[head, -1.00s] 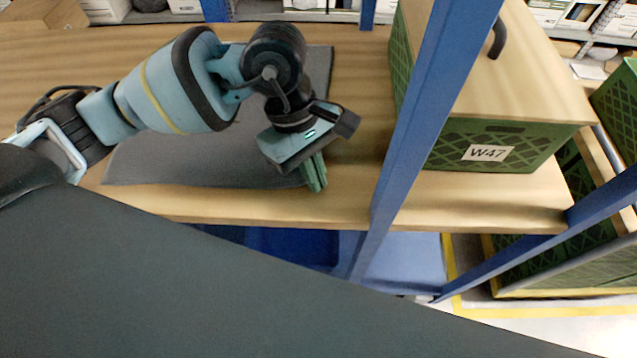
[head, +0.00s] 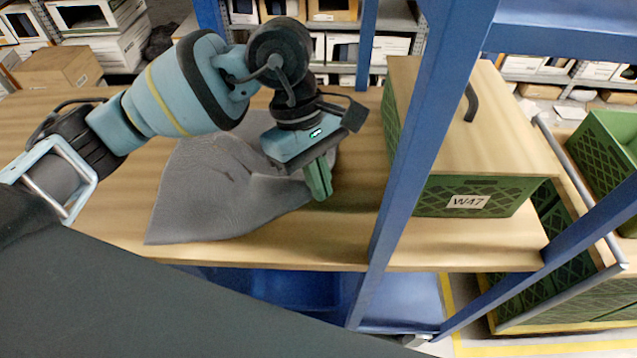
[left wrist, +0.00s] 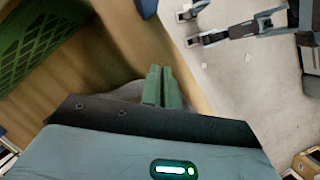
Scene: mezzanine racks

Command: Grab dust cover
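The dust cover, a grey cloth (head: 215,180), lies on the wooden shelf, wrinkled and pulled into folds that run toward my left gripper. My left gripper (head: 320,180) is over the cover's right part, its green fingers pointing down. The fingers look closed together on a pinch of the cloth; the exact grip point is hidden. In the left wrist view the two green fingers (left wrist: 162,86) are close together, with a bit of grey cloth beside them. My right gripper is not seen.
A green crate labelled W47 (head: 468,202) with a wooden lid stands to the right, behind a blue rack post (head: 425,130). A cardboard box (head: 60,66) is at the back left. More green crates (head: 612,150) stand at far right.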

